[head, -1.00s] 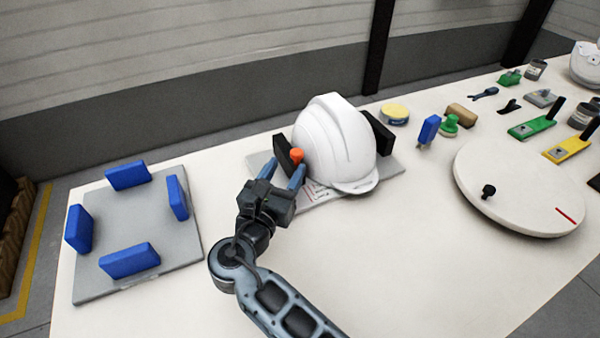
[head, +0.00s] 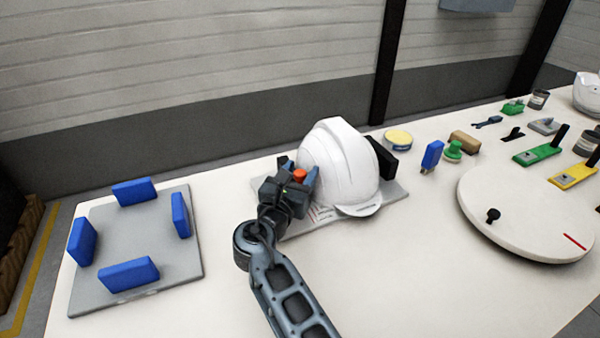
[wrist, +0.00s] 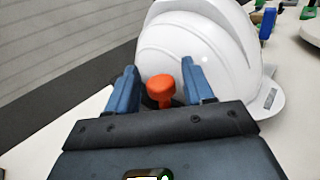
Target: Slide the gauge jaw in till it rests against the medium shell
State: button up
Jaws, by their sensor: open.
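The white shell (head: 342,165) sits on the grey gauge plate (head: 392,193), with a black block (head: 384,158) at its right. It also fills the upper middle of the wrist view (wrist: 205,50). The orange knob (head: 299,175) of the gauge jaw is at the shell's left side. In the wrist view the knob (wrist: 160,90) stands between my two blue fingers. My gripper (wrist: 163,88) is open around the knob, with gaps on both sides. The dark jaw below the knob is mostly hidden by my gripper, so I cannot tell whether it touches the shell.
A grey plate (head: 140,240) with several blue blocks lies at the left. A round turntable (head: 530,215) with a black knob stands at the right. The table front is clear.

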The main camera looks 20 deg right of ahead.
jog(key=shift+c, duration=0.3)
grip_shut()
dwell(0.3)
